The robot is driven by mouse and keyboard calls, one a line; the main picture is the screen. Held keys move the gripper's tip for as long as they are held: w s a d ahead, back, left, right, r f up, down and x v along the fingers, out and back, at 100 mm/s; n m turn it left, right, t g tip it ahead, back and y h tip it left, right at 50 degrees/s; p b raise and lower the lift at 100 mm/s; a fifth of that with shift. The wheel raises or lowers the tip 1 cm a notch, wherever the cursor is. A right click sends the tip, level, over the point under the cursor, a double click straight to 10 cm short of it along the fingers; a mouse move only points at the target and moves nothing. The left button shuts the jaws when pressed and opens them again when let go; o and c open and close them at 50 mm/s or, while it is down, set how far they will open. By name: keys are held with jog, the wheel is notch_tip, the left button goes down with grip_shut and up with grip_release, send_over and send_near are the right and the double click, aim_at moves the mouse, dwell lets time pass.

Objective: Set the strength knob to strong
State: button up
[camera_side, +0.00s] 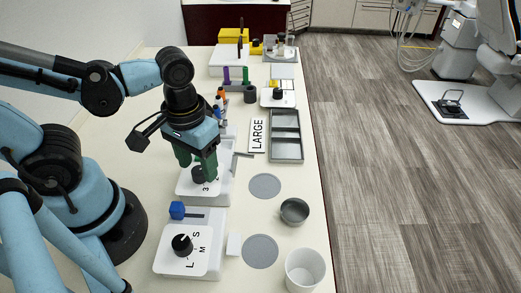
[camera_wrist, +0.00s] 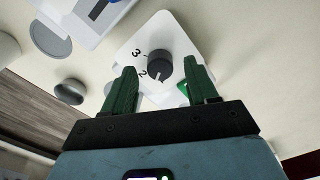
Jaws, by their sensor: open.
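A black round knob (camera_side: 199,174) sits on a white plate (camera_side: 185,187) in the middle of the counter. In the wrist view the same knob (camera_wrist: 159,65) has the numbers 3 and 2 beside it, and a pale mark on its near side, by the 2. No word "strong" is readable. My gripper (camera_side: 197,167) is over this knob, green fingers pointing down. In the wrist view my gripper (camera_wrist: 163,70) is open, with the knob showing between the fingertips. A gap shows on both sides; I cannot tell how high the tips are.
A second knob (camera_side: 182,244), marked S, M, L, stands nearer the camera, with a blue block (camera_side: 177,210) beside it. Another knob (camera_side: 278,94) is farther back. A metal cup (camera_side: 294,211), a white cup (camera_side: 305,270) and a grey tray (camera_side: 287,146) stand on the right.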

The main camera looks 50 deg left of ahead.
jog(key=shift+f, duration=0.45)
jog(key=c, duration=1.1)
